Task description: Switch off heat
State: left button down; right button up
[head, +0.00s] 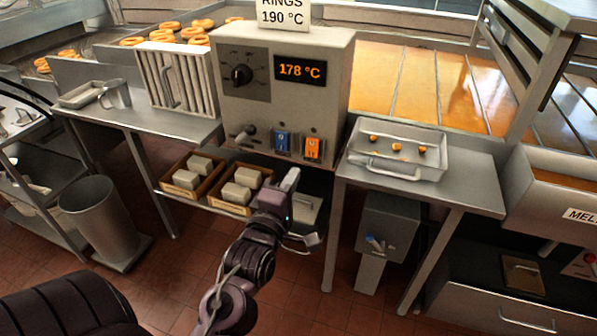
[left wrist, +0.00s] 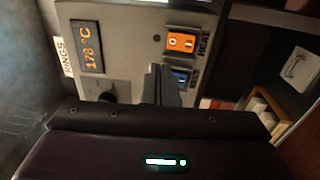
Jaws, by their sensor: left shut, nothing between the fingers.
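The fryer's control box (head: 240,110) has an orange rocker switch (head: 313,148) low on its front, with a blue switch (head: 282,144) to its left. In the left wrist view the picture is turned sideways. There the orange switch (left wrist: 182,42) is marked HEAT, with 0 and 1 on it, and the blue switch (left wrist: 181,78) is partly hidden behind my fingers. My left gripper (head: 291,178) is shut and empty, just below the two switches. Its fingers (left wrist: 160,82) also show in the left wrist view. Contact with the panel cannot be told.
The display (head: 300,70) reads 178 °C, with a dial (head: 240,75) beside it. A lever or tap (head: 243,132) sticks out left of the switches. Wooden boxes (head: 225,208) stand on a shelf below. A metal tray (head: 400,165) lies on the right-hand counter.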

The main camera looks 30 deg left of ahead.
pick_arm(q)
jog(key=shift+v, duration=0.95)
pick_arm(e)
jog(key=shift+s+f, duration=0.15)
jog(key=shift+s, duration=0.4)
jog(key=shift+s+f, duration=0.15)
jog(key=shift+s, duration=0.4)
pick_arm(q)
jog(key=shift+r, duration=0.1)
pick_arm(e)
jog(key=shift+w, duration=0.2)
